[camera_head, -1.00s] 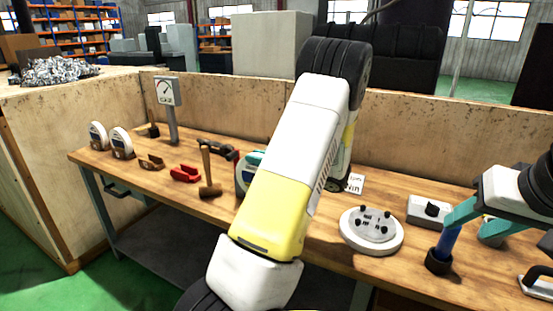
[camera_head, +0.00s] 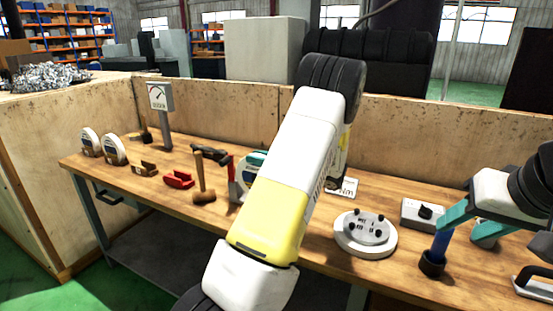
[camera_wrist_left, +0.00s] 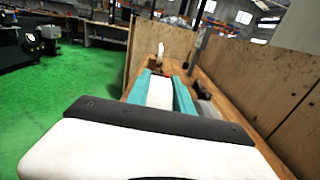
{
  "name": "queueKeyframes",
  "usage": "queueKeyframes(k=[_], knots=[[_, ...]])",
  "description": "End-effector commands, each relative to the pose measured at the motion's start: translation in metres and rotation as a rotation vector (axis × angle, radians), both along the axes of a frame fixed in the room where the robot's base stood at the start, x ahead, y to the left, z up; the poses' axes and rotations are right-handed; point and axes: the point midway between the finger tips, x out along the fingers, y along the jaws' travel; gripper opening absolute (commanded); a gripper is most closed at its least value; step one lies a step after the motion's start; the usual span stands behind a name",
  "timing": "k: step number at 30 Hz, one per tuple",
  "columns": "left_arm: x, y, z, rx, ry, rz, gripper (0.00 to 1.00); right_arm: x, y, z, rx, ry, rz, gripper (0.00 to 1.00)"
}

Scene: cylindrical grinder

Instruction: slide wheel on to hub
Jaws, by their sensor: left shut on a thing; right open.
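My left arm rises through the middle of the head view and hides most of its gripper (camera_head: 256,160). The left gripper's teal fingers are shut on a white piece, probably the wheel (camera_head: 243,186), whose pale rounded edge shows left of the arm. In the left wrist view the fingers (camera_wrist_left: 160,92) close on a white part. Its shape and any contact with a hub are hidden. A white round flange with black knobs (camera_head: 365,234), possibly the hub, lies flat on the bench. My right gripper (camera_head: 464,234) is open beside a blue-handled tool with a black base (camera_head: 432,263).
The wooden bench (camera_head: 310,240) also carries a hammer (camera_head: 203,182), red bracket (camera_head: 178,180), brown bracket (camera_head: 144,169), two white discs on stands (camera_head: 114,150), a dial gauge (camera_head: 160,98) and a grey knob box (camera_head: 422,213). A wooden wall (camera_head: 210,105) stands behind.

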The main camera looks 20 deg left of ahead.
Motion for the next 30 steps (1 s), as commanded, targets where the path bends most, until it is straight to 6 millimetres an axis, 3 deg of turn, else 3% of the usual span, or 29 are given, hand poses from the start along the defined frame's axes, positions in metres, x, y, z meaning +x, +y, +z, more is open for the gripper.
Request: queueKeyframes(k=[30], knots=[[0.0105,-0.0001,0.0025,0.004,-0.003,0.001,0.0,0.0,0.0,0.0,0.0,0.0,0.0,0.46]])
